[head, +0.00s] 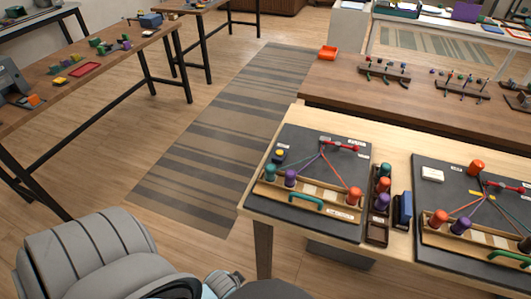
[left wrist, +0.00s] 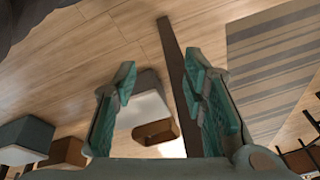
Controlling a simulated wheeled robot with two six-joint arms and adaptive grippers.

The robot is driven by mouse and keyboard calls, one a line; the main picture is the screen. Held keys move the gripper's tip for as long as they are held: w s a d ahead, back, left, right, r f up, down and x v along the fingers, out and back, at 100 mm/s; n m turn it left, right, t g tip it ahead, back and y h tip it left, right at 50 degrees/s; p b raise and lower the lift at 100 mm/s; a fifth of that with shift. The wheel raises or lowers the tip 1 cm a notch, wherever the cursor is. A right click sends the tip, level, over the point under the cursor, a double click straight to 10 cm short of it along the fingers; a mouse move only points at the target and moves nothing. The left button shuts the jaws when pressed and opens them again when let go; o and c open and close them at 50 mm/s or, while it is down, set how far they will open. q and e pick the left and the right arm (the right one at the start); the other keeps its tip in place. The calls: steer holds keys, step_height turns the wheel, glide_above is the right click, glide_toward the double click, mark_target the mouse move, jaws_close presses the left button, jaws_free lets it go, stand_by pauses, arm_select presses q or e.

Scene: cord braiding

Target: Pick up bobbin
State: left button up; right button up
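On the left dark board (head: 318,165) in the head view, a teal bobbin (head: 270,172), a purple bobbin (head: 290,178) and an orange-red bobbin (head: 354,196) stand along a wooden rack, with cords running to a red clamp (head: 338,146). A narrow dark tray (head: 377,235) beside it holds another teal bobbin (head: 385,170), orange bobbin (head: 383,184) and purple bobbin (head: 381,202). My left gripper (left wrist: 160,70) is open and empty in the left wrist view, with no bobbin between its teal fingers. My right gripper is out of view.
A second board (head: 431,190) with more bobbins lies to the right, past a blue block (head: 404,207). Striped carpet (head: 200,160) and open floor lie left of the work table.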

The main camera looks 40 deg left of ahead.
arm_select(q)
steer(key=w+a+r+t, duration=0.1)
steer(key=w+r+t, duration=0.1)
steer(key=w+r, duration=0.2)
steer(key=w+a+r+n+t+y+b, duration=0.1)
steer(key=w+r+t, duration=0.1)
steer(key=w+r, duration=0.3)
steer(key=w+a+r+n+t+y+b, duration=0.1)
steer(key=w+r, duration=0.3)
steer(key=r, duration=0.6)
steer(key=shift+w+a+r+t, duration=0.15)
steer(key=shift+a+r+t, duration=0.2)
steer(key=shift+t, duration=0.15)
steer(key=w+r+t, duration=0.5)
steer(key=w+r, duration=0.2)
steer(key=r, duration=0.2)
steer(key=w+r+t, duration=0.5)
steer(key=w+r, duration=0.1)
steer(key=r, duration=0.4)
steer(key=w+d+r+m+g+h, duration=0.1)
steer(key=w+d+r+m+h, duration=0.1)
steer(key=d+r+m+h, duration=1.05)
steer(key=n+g+y, duration=0.6)
steer(key=g+y, duration=0.1)
steer(key=g, duration=0.7)
glide_toward(270, 167)
steer(key=b+x, duration=0.2)
steer(key=x, duration=0.8)
steer(key=shift+f, duration=0.15)
jaws_close()
